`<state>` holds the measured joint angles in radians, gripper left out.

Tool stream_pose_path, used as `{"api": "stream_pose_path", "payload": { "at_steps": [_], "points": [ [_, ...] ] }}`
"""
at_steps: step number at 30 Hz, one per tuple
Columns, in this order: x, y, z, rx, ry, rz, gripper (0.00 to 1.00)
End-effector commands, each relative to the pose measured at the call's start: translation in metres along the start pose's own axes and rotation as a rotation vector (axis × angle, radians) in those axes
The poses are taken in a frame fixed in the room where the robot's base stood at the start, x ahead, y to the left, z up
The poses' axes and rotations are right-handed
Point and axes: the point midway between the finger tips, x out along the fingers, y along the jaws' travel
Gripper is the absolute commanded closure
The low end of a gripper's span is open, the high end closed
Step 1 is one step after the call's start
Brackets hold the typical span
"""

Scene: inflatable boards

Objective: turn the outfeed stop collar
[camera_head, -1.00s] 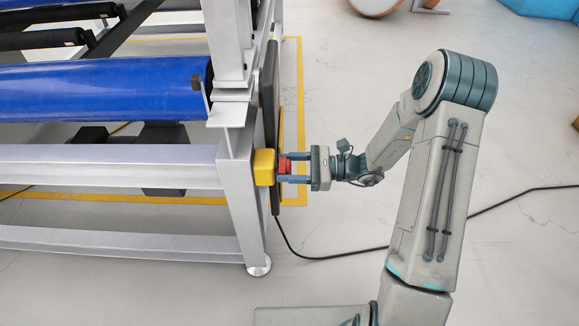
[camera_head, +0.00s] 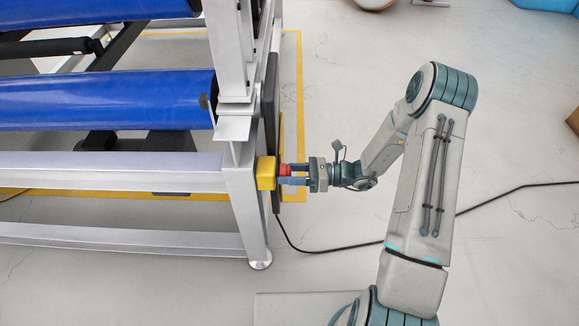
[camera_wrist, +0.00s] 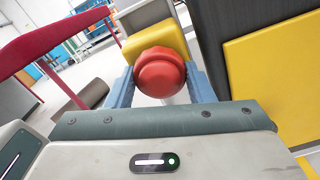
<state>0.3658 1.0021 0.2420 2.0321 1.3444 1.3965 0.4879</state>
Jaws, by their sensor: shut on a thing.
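The outfeed stop is a red round knob or collar (camera_head: 284,169) on a yellow box (camera_head: 266,173) on the side of the machine's grey post. My gripper (camera_head: 286,174) reaches it from the right, fingers pointing left. In the wrist view the red knob (camera_wrist: 160,72) sits between the two blue-grey fingers, one on each side, with the yellow box (camera_wrist: 156,40) behind it. My gripper is shut on the knob. The near finger partly covers the knob in the head view. No mark on the knob shows how far it is turned.
A dark panel (camera_head: 271,115) stands upright beside the post, with a yellow panel (camera_wrist: 278,80) near my gripper in the wrist view. Blue rollers (camera_head: 110,100) lie left in the frame (camera_head: 120,172). A black cable (camera_head: 350,249) crosses the floor. Floor to the right is open.

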Motion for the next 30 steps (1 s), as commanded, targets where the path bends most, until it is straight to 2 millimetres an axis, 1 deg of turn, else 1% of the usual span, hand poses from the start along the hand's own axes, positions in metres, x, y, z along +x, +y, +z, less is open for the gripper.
{"api": "stream_pose_path", "payload": {
  "at_steps": [1,7,20,21,22,23,30],
  "points": [
    [0.0008,0.0011,0.0024,0.019,-0.002,0.001,0.75],
    [0.0011,0.0004,0.0011,0.066,-0.002,0.002,0.75],
    [0.0011,0.0001,0.0001,0.075,-0.002,0.002,0.75],
    [0.0011,0.0001,0.0001,0.075,-0.002,0.002,0.44],
    [0.001,0.0001,0.0001,0.075,-0.002,0.002,0.35],
    [0.0009,0.0001,0.0001,0.075,-0.002,0.002,0.3],
    [-0.0003,-0.0002,0.0002,0.075,-0.002,-0.001,0.3]
  ]
}}
